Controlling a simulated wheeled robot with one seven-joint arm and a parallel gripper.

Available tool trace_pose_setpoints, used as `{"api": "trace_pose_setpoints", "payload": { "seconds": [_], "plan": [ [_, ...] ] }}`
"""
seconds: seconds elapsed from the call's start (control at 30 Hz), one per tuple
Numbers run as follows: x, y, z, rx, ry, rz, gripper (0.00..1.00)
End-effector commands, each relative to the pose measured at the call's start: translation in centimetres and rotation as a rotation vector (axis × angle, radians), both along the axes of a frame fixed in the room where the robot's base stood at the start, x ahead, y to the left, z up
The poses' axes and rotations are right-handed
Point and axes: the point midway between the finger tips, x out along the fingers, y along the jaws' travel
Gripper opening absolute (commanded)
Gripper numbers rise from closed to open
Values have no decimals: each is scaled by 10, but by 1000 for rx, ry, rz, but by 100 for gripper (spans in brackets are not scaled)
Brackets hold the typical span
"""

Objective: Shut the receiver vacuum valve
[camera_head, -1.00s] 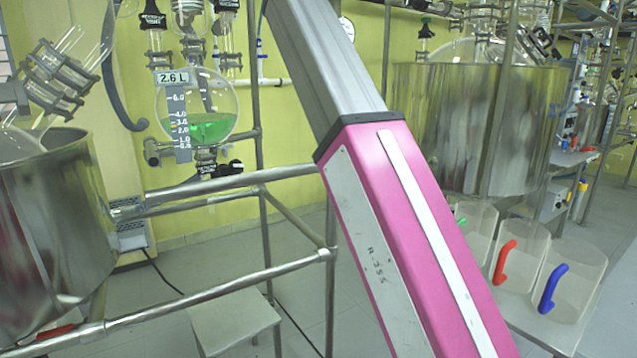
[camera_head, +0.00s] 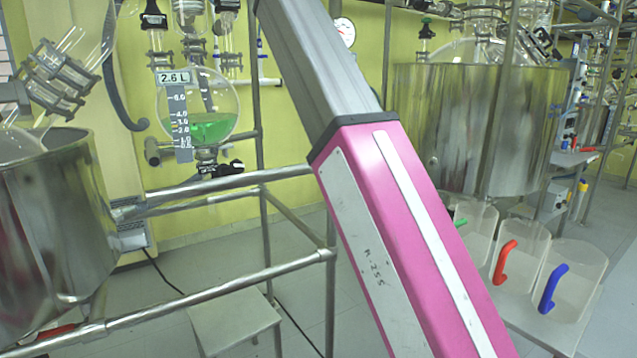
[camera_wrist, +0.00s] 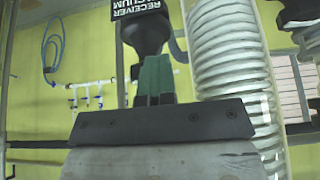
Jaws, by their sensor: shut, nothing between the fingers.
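In the wrist view the receiver vacuum valve is a black rounded knob (camera_wrist: 146,33), with a black label (camera_wrist: 138,7) reading "RECEIVER VACUUM" upside down at the top edge. My gripper (camera_wrist: 155,68) is shut and empty, its green fingers pointing at the knob and overlapping its lower edge. I cannot tell whether they touch it. The valve's handle angle is unclear. In the head view the round glass receiver (camera_head: 212,105) holds green liquid and shows a 2.6 L tag. My gripper is not visible there.
A ribbed clear hose (camera_wrist: 232,50) runs close to the right of the fingers in the wrist view. In the head view a steel vessel (camera_head: 50,220) stands at left, a larger one (camera_head: 475,130) at right. Metal rails (camera_head: 230,285) cross the front. Several jugs stand at lower right.

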Motion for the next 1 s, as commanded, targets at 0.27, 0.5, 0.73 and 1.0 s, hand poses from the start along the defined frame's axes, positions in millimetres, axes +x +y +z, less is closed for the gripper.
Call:
{"api": "trace_pose_setpoints", "payload": {
  "seconds": [0.27, 0.5, 0.73, 1.0],
  "plan": [
    [5, 1, 0, -2, -7, -10, 0],
    [6, 0, 2, -2, -10, -13, 0],
    [-1, -1, 3, -1, -11, -13, 0],
    [-4, -1, 3, 0, -10, -11, 0]
  ]
}}
